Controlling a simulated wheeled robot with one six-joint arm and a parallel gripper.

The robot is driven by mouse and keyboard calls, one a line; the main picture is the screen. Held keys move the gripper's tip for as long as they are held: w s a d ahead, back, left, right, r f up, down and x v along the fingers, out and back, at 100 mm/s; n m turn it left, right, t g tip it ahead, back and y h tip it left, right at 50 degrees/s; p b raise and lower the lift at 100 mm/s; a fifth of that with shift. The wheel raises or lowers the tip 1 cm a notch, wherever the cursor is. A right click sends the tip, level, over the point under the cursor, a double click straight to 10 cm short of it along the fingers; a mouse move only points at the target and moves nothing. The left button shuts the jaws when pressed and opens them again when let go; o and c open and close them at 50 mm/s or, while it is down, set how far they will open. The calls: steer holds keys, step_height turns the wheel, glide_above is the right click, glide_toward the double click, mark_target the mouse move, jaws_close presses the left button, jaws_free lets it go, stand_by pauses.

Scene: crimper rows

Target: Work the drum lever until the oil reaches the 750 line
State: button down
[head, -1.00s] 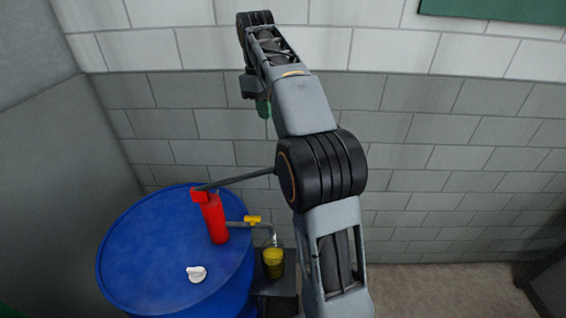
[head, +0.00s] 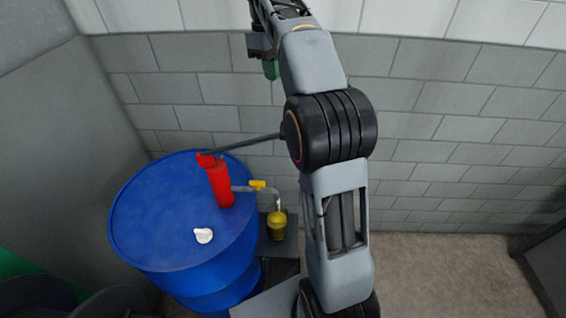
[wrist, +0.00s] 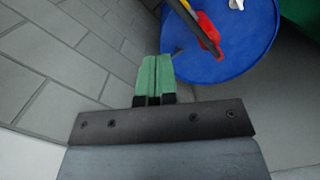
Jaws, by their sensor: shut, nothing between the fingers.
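The blue drum (head: 165,215) stands at the left in the head view, with a red pump (head: 220,186) on its top. The dark lever (head: 245,142) runs from the pump head to the right and passes behind my arm. A spout with a yellow tap (head: 257,185) leads to a yellowish jug (head: 277,228) beside the drum. The jug's lines and oil level are too small to read. My gripper (wrist: 155,75) has green fingers, shut and empty. In the wrist view the lever (wrist: 193,22) and drum (wrist: 230,50) lie beyond the fingertips, apart from them.
A white cap (head: 203,236) lies on the drum top. The jug stands on a grey stand (head: 290,245). A block wall (head: 450,130) closes off the back, and a grey panel (head: 50,150) the left. The floor (head: 440,270) at right is clear.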

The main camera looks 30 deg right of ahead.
steer(key=shift+g, duration=0.3)
steer(key=s+f, duration=0.1)
steer(key=s+d+f+p, duration=0.1)
steer(key=f, duration=0.1)
steer(key=s+f+p, duration=0.1)
steer(key=shift+s+d+f, duration=0.25)
steer(key=shift+s+f, duration=0.05)
steer(key=shift+w+f, duration=0.1)
steer(key=shift+w, duration=0.15)
steer(key=shift+f, duration=0.15)
steer(key=shift+s+d+f+b, duration=0.1)
steer(key=shift+f+b, duration=0.2)
steer(key=shift+f, duration=0.55)
steer(key=f+b, duration=0.5)
steer(key=shift+s+d, duration=0.1)
steer(key=shift+s, duration=0.15)
